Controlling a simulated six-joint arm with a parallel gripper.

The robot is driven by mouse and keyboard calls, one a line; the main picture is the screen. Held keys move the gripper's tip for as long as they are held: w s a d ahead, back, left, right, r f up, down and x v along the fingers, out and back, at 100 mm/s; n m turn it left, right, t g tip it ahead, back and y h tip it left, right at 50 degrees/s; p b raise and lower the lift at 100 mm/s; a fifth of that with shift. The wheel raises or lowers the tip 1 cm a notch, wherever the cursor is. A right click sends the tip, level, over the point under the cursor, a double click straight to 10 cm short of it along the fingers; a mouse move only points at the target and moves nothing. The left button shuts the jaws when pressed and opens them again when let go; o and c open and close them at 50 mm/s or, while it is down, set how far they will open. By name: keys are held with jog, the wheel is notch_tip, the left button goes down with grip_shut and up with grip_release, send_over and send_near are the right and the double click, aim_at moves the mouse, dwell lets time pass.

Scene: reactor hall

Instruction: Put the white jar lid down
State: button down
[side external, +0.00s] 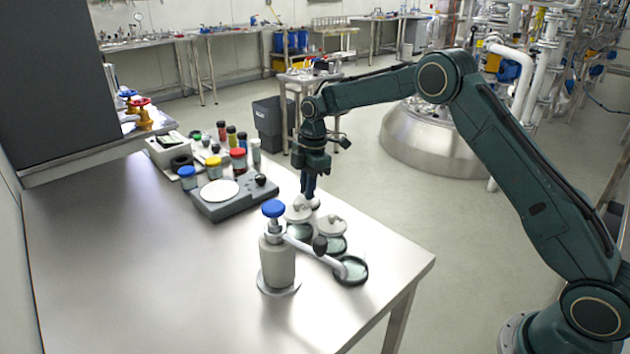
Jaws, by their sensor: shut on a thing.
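My gripper (309,193) points down over the right part of the steel table. It is shut on a white jar lid (314,204), which is small in view and partly hidden behind another white lid (297,214). A further white knobbed lid (331,226) is close by on the right. Beneath these lids are low greenish glass jars, one at the left (300,232) and one at the right (337,244). I cannot tell whether the held lid touches anything below.
A grey scale (233,204) with a white plate and several coloured-cap jars stand behind left. The table's (150,280) front left is clear.

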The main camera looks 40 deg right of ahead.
jog(key=shift+f, duration=0.25)
jog(key=c, duration=1.4)
grip_release()
jog(key=shift+c, duration=0.2)
notch_tip(320, 180, up, 12)
jog(key=d, duration=0.1)
jog(key=shift+s+d, duration=0.15)
jog(key=shift+d, duration=0.05)
jog(key=shift+r, duration=0.1)
